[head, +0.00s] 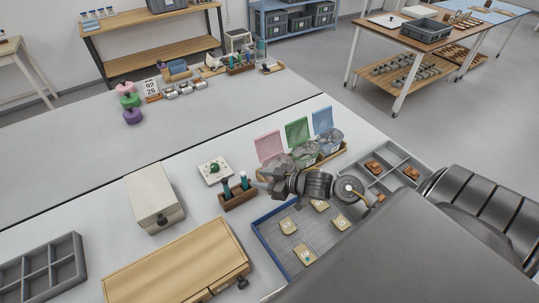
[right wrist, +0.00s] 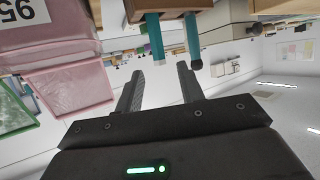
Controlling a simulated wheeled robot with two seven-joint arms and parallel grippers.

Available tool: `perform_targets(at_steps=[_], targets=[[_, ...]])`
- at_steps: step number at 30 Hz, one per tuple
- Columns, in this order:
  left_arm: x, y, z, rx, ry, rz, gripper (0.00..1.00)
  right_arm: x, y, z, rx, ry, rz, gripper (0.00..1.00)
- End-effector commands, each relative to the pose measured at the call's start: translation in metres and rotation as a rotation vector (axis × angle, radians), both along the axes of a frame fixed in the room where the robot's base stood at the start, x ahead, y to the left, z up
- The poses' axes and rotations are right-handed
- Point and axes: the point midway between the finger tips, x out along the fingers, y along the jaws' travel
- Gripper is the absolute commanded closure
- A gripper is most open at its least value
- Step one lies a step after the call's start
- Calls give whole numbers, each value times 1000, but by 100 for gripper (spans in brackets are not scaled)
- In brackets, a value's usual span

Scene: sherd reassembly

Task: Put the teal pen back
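A brown wooden pen holder (head: 238,200) stands on the table left of my right gripper. Two teal pens stand upright in it, one on the left (head: 227,189) and one on the right (head: 244,181). In the right wrist view, which is turned over, the holder (right wrist: 172,5) is at the top edge. One pen there looks plain teal (right wrist: 155,38); the other teal pen (right wrist: 192,40) has a dark end. My right gripper (head: 266,180) is open, with nothing between its fingers (right wrist: 160,70); the pens are beyond the fingertips. My left gripper is out of view.
Open-lidded pink, green and blue bins (head: 297,150) stand just behind my right gripper. A blue-rimmed tray (head: 268,247) with sherds lies in front. A white box (head: 153,199), a wooden drawer box (head: 175,262) and a white card (head: 215,170) are left.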

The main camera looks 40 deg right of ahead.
Motion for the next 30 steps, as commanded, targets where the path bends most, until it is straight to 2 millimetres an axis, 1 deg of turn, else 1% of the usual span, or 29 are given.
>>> perform_targets(at_steps=[1, 3, 9, 30], targets=[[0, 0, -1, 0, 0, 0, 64, -8, -3, 2, -2, 1, 2, 62], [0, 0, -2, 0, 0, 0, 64, -15, -8, 5, -1, 0, 0, 62], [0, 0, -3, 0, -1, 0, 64, -26, -13, 12, 0, 0, 1, 62], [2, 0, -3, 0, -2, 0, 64, -25, -11, 12, 2, 1, 5, 62]])
